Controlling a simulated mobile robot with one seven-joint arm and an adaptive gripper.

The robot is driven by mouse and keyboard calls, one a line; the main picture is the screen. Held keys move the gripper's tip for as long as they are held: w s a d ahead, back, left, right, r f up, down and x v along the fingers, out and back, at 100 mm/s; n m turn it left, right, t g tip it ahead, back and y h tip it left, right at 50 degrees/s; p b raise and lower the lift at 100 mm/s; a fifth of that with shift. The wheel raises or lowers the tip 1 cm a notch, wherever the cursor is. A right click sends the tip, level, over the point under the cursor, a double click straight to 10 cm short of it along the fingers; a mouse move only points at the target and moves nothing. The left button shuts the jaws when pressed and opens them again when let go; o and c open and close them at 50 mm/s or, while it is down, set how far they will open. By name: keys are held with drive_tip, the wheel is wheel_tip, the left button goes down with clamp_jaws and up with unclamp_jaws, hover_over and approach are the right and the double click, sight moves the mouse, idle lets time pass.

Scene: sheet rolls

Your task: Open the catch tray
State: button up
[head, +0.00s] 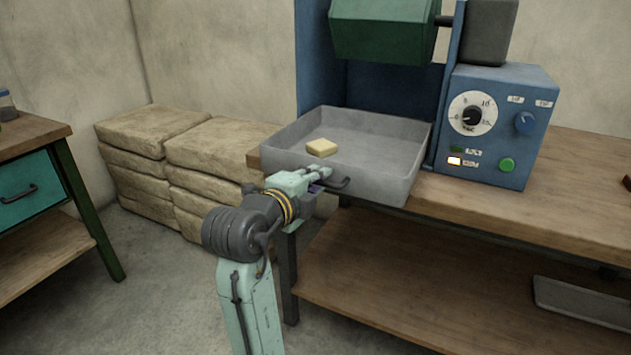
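The catch tray (392,147) is a shallow grey metal tray under the green drum of a blue machine. It stands out from the machine, over the front edge of the wooden bench. A dark handle (340,184) sits on its front wall. A pale yellow block (321,147) lies inside the tray. My gripper (322,180) is at the tray's front wall, by the left end of the handle. Its fingertips are small and partly hidden, so I cannot tell whether they touch or hold the handle.
A blue control box (500,125) with a dial and green button stands right of the tray. A green drum (384,30) hangs above. Stacked sacks (160,165) are behind my arm at left. A table with a teal drawer (28,192) is far left. A lower shelf (400,285) runs below.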

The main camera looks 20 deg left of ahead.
drive_tip(key=shift+o, duration=0.7)
drive_tip(key=shift+s, duration=0.1)
drive_tip(key=s+r, duration=0.2)
drive_tip(key=s, duration=0.9)
drive_tip(key=shift+s+a+r, duration=0.2)
drive_tip(key=shift+s, duration=0.1)
